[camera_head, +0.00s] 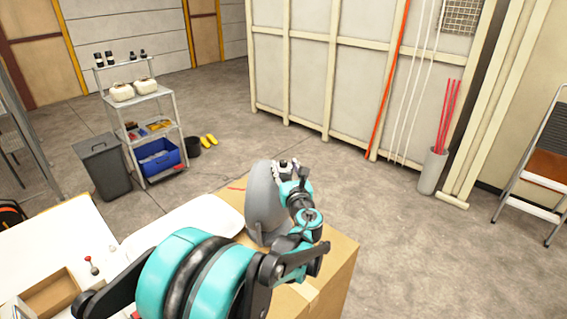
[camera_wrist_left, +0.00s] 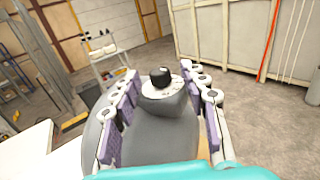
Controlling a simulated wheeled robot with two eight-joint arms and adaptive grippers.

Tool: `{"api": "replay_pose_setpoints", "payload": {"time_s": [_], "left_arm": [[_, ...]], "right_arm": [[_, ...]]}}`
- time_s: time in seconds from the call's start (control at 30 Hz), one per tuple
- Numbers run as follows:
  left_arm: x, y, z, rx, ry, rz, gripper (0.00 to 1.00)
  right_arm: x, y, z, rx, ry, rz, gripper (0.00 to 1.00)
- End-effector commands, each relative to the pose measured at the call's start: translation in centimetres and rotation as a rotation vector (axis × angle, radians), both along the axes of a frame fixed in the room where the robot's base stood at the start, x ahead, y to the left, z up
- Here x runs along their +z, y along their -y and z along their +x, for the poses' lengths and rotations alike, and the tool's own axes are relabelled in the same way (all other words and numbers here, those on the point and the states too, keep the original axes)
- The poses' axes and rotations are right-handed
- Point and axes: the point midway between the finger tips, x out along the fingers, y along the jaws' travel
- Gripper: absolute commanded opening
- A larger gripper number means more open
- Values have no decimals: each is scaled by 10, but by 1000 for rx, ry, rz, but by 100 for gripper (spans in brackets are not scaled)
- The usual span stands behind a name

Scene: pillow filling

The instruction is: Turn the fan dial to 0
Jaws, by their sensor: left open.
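The grey fan (camera_head: 262,205) stands on a cardboard box in the head view. Its dial is a black knob (camera_wrist_left: 160,77) on a pale round face with small markings (camera_wrist_left: 152,91), near the middle of the left wrist view. The markings are too small to read. My left gripper (camera_head: 287,170) is at the top of the fan. In the left wrist view its two purple-padded fingers are spread, one on each side of the dial housing, with gaps to the knob. I cannot tell whether a finger touches the housing. My right gripper is not in view.
The cardboard box (camera_head: 335,268) is under the fan, beside a white table (camera_head: 60,235) with an open box (camera_head: 50,295). A shelf rack (camera_head: 150,97) and a dark bin (camera_head: 105,170) stand behind. Floor to the right is clear up to a stepladder (camera_head: 545,180).

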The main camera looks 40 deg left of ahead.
Motion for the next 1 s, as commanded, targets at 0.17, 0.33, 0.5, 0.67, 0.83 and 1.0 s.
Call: {"api": "replay_pose_setpoints", "payload": {"time_s": [0.17,0.33,0.5,0.67,0.83,1.0], "left_arm": [[0,-18,15,1,1,-2,44],[0,-24,19,1,1,-2,44],[0,-24,19,1,2,-3,44],[0,-23,19,1,2,-3,10],[0,-23,19,1,2,-3,0],[0,-23,20,12,2,-3,0]], "right_arm": [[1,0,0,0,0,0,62],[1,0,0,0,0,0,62],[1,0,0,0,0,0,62],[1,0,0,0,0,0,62],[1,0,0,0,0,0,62],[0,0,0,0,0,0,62]]}}
